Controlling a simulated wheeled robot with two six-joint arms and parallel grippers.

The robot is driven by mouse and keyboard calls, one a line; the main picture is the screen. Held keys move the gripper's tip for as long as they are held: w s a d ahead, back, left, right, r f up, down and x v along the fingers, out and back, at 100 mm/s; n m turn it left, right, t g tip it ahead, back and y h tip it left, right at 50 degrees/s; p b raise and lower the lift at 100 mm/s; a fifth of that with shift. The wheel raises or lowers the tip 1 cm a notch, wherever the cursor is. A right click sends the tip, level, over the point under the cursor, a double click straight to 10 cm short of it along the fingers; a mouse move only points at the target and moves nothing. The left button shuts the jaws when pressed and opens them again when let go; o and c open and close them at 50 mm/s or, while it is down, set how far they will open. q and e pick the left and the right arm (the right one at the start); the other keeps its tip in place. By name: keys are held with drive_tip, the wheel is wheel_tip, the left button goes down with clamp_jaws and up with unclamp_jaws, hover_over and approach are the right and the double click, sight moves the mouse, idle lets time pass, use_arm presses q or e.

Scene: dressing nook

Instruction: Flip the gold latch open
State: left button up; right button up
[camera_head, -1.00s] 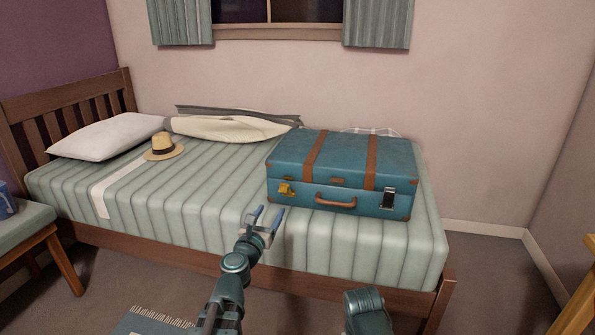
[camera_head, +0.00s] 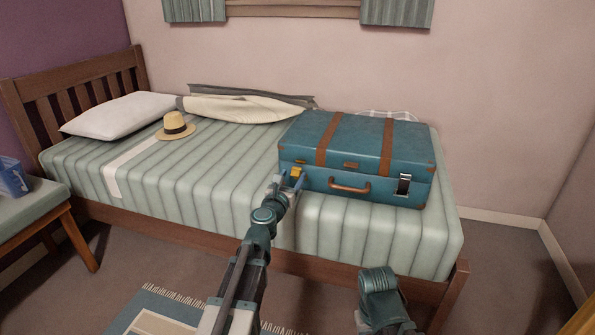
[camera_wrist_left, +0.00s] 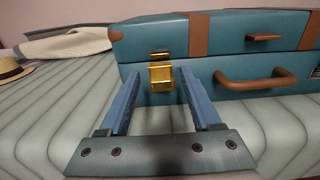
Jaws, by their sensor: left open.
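The gold latch (camera_head: 296,172) is on the left of the front face of a closed blue suitcase (camera_head: 360,145) lying flat on the bed. In the left wrist view the latch (camera_wrist_left: 161,76) shows as a gold block on the lower shell, with a small gold plate above it on the lid. My left gripper (camera_head: 290,181) is open in front of the latch. In the wrist view its blue fingers point at the suitcase, one on each side of the latch; whether they touch it I cannot tell. The right gripper does not show.
The striped bed (camera_head: 240,170) also holds a straw hat (camera_head: 175,127) and a white pillow (camera_head: 119,115). The rug (camera_head: 160,305) lies on the floor.

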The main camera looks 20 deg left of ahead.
sight(295, 172)
use_arm(q)
drive_tip(key=shift+w, duration=1.55)
drive_tip(key=shift+c, duration=0.2)
clamp_jaws()
